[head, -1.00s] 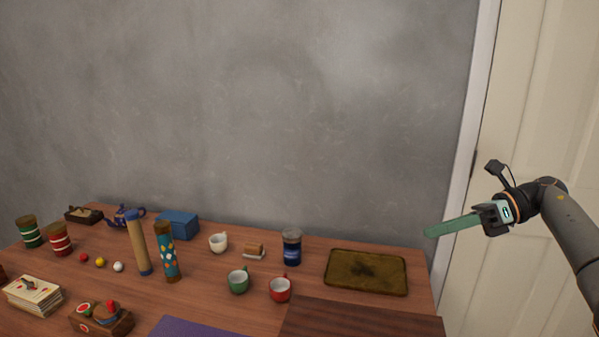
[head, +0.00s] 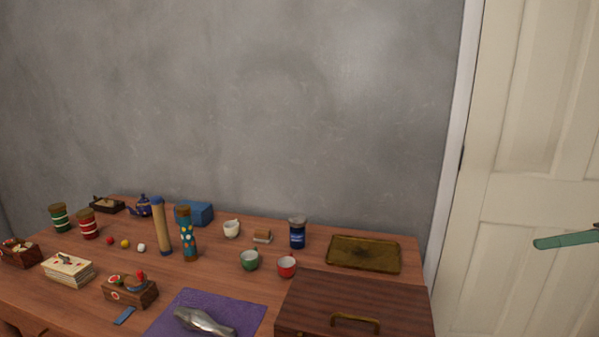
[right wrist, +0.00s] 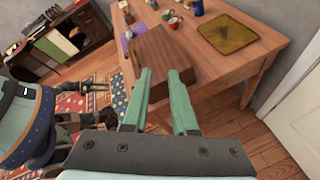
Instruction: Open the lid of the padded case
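A brown striped wooden case (head: 345,298) with a brass handle on its front lies shut at the table's front right. It looks like the padded case; its inside is hidden. In the right wrist view the case (right wrist: 163,55) shows beyond my fingers. My right gripper (right wrist: 162,72) is open and empty, its two green fingers apart. In the head view only one green finger (head: 567,241) shows at the right edge, well right of the case. My left gripper is outside the head view; a small dark part in the right wrist view may be it, state unclear.
A purple mat (head: 246,306) with a metal object (head: 203,322) lies left of the case. A green cup (head: 250,260), a red cup (head: 287,267) and a brass tray (head: 363,254) stand behind it. A white door (head: 530,120) is at the right.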

